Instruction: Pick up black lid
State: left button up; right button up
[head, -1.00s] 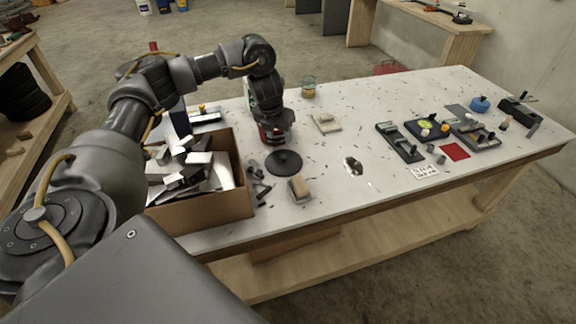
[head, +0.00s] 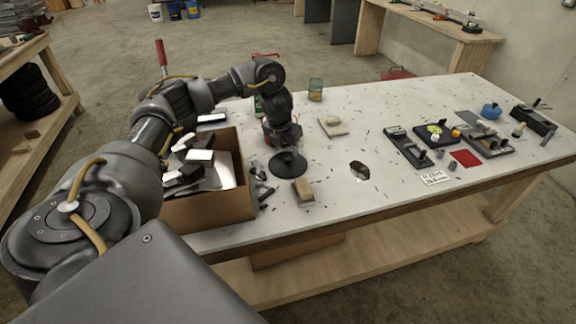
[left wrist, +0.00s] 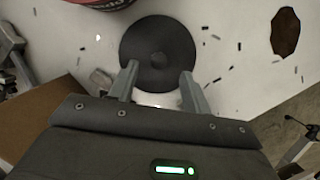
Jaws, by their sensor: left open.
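The black lid (head: 288,165) is a round, dark disc with a small raised centre, lying flat on the white worktable. It also shows in the left wrist view (left wrist: 158,45). My left gripper (head: 284,150) is over the lid, pointing down. In the left wrist view the two fingers of the left gripper (left wrist: 158,85) are spread apart, with their tips over the lid's near part and nothing held between them. I cannot tell the exact height of the tips above the lid. My right gripper is not in view.
A cardboard box (head: 222,207) of metal offcuts stands left of the lid. A brown-topped block (head: 303,190) lies close by at the front right. A tin (head: 315,90) and a pale block (head: 333,126) stand farther back. Tools and trays (head: 408,147) lie to the right.

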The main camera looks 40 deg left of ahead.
aim_at(288, 158)
pick_arm(q)
jog(key=x, duration=0.2)
jog(key=p+x, duration=0.1)
jog(key=x, duration=0.2)
jog(key=shift+s, duration=0.25)
grip_shut()
